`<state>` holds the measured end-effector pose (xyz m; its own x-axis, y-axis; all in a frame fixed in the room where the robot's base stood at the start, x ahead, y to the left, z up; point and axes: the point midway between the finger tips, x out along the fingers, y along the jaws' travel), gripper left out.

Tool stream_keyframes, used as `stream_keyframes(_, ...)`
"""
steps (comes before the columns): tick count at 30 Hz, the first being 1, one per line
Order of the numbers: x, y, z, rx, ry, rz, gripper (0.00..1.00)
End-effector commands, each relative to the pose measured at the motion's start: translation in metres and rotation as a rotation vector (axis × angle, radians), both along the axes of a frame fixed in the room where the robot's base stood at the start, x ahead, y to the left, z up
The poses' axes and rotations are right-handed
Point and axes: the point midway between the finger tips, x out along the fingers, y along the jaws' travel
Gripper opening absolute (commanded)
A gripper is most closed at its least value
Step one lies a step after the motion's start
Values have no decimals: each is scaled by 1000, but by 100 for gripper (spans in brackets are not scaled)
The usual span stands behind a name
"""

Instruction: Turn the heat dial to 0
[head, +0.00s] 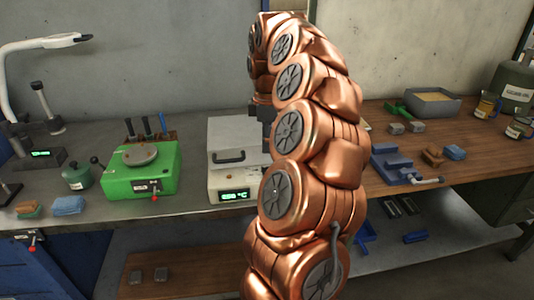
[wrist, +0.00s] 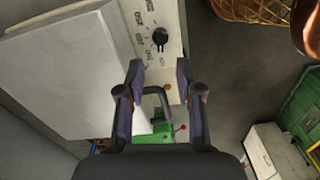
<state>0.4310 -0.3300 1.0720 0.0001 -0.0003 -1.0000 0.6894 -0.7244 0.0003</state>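The white billet furnace (head: 222,180) stands on the bench in the head view, left of my copper arm, with a lit green temperature display (head: 235,196). Its right side is hidden behind the arm. In the wrist view the furnace (wrist: 70,70) fills the left, and the black heat dial (wrist: 160,38) sits on its pale front panel among printed marks. The dial's setting is too small to read. My gripper (wrist: 159,69) is open and empty in the wrist view, its fingertips apart and short of the dial in the picture. The furnace handle (wrist: 158,93) shows between the fingers.
A green device (head: 140,172) with a red-tipped lever stands left of the furnace. A blue vise (head: 392,165) and a grey tray (head: 432,103) lie on the wooden bench at right. In the wrist view, open floor (wrist: 230,80) lies right of the panel.

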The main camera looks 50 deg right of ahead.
Motion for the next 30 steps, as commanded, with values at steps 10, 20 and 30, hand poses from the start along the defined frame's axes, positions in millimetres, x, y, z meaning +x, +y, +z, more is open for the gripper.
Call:
stream_keyframes(10,0,0,34,-2,1,1,35)
stream_keyframes(20,0,0,40,-1,0,0,35)
stream_keyframes(30,0,0,40,-1,1,0,35)
